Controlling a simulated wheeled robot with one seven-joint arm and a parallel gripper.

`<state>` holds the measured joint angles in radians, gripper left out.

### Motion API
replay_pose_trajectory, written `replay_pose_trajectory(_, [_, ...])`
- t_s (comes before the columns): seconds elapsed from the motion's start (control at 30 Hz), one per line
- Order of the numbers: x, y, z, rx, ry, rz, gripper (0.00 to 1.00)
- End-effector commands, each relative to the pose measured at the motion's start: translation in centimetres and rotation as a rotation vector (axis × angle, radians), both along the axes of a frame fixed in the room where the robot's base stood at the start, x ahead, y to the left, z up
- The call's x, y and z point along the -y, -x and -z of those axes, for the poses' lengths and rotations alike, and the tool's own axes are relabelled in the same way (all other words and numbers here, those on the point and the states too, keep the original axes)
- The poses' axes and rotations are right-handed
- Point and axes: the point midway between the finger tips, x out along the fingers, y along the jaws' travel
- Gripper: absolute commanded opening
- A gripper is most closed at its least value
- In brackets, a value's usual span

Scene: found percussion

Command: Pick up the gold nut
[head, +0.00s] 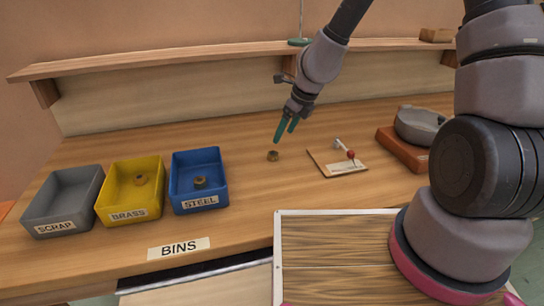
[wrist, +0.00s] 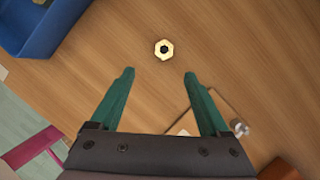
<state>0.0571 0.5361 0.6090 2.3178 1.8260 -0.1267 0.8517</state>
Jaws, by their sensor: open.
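The gold nut (head: 273,156) lies flat on the wooden bench, to the right of the blue bin. In the wrist view the gold nut (wrist: 164,50) shows as a small hexagon with a dark hole, beyond the fingertips and roughly centred between them. My gripper (head: 287,140) has green fingers pointing down and is above the bench, up and slightly right of the nut. In the wrist view my gripper (wrist: 160,76) is open, with nothing between its fingers.
Grey SCRAP (head: 40,212), yellow BRASS (head: 112,206) and blue STEEL (head: 217,190) bins stand left; the last two each hold a nut. A card (head: 325,168) with a red-tipped item and a grey bowl (head: 415,128) on a brown block lie right. Bench around the nut is clear.

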Motion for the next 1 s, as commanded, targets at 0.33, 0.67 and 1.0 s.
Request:
replay_pose_trajectory(0.33, [-0.6,-0.2,1.6,-0.004,0.003,-0.006,0.80])
replay_pose_trajectory(0.67, [-1.2,-0.8,3.0,0.003,0.000,-0.006,0.80])
replay_pose_trajectory(1.0, [-1.7,-1.4,4.9,0.007,0.000,-0.003,0.80])
